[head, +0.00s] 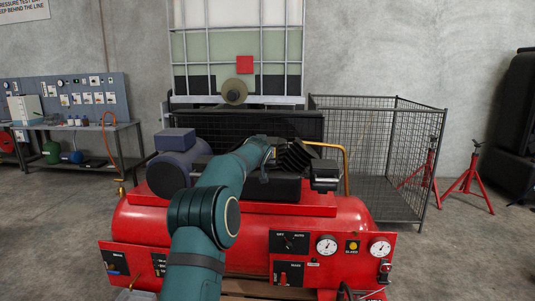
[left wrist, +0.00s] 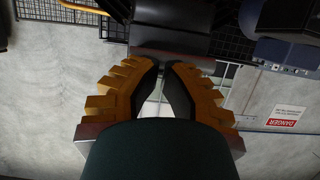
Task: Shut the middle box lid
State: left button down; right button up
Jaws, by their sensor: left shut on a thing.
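My left arm (head: 215,205) reaches up and forward over the red compressor (head: 180,225); its hand is among dark parts on top, and its fingertips are hard to make out in the head view. In the left wrist view my left gripper (left wrist: 165,68) has its ridged yellow-brown fingers brought together at the tips, shut on the edge of a dark part (left wrist: 170,47). I cannot tell for sure that this part is the middle box lid. A small dark box-like part (head: 325,172) is just right of the hand. My right gripper is not in view.
A purple-grey motor (head: 178,168) sits left of the arm. A front panel (head: 333,245) carries gauges and switches. A wire cage (head: 408,165) stands behind right, red stands (head: 466,185) farther right, a workbench (head: 85,128) at left. Floor on the left is clear.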

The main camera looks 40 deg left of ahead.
pick_arm(q)
jog(key=shift+f, duration=0.1)
dwell(0.5)
notch_tip(320, 180, up, 4)
jog(key=p, duration=0.2)
jog(key=s+d+f+b, duration=0.3)
jog(key=s+f+b, duration=0.2)
jog(key=s+f, duration=0.1)
jog(key=shift+d+f, duration=0.35)
jog(key=shift+f, duration=0.5)
jog(key=shift+f, duration=0.1)
